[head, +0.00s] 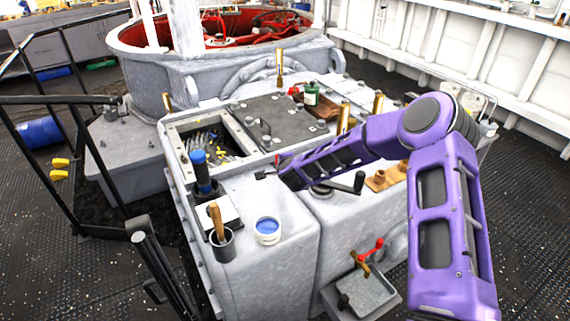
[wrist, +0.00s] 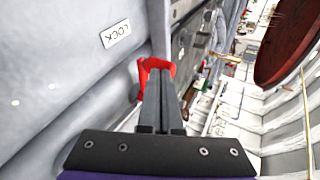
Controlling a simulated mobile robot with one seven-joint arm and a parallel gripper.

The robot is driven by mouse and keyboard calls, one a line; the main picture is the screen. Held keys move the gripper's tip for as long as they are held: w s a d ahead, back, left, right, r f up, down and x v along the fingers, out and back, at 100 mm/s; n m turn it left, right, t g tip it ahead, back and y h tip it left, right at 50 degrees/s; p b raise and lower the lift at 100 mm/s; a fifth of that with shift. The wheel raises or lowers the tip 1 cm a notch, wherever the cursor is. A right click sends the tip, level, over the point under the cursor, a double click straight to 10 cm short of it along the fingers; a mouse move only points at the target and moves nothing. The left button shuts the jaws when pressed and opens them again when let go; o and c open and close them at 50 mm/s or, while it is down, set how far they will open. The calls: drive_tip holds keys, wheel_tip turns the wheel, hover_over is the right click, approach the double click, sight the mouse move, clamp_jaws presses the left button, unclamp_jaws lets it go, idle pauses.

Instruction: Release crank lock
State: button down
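A red lever (wrist: 158,66) stands beside a white plate reading LOCK (wrist: 116,33) on a pale grey surface in the wrist view. My gripper (wrist: 164,80) has its two dark fingers close together, and their tips overlap the lever in the picture. I cannot tell if they touch it or if any of it is between them. In the head view, my gripper (head: 262,174) reaches left, low over the top of the grey machine housing (head: 270,195). A dark crank arm with a knob (head: 359,181) lies under my arm.
A cup with a wooden handle (head: 221,243) and a blue-filled pot (head: 267,230) are nearer. A red-handled valve (head: 371,249) sits low in front. Railings (head: 85,150) flank the left.

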drive_tip(key=shift+w+a+r+m+h, duration=0.1)
drive_tip(key=shift+w+a+m+h, duration=0.35)
drive_tip(key=shift+a+m+h, duration=0.45)
drive_tip(key=w+m+h, duration=0.1)
drive_tip(key=a+m+h, duration=0.1)
drive_tip(key=shift+w+h+p, duration=0.3)
drive_tip(key=shift+w, duration=0.05)
drive_tip(key=shift+w+m, duration=0.35)
drive_tip(key=shift+m, duration=0.05)
drive_tip(key=shift+w+a, duration=0.3)
drive_tip(key=shift+w, duration=0.7)
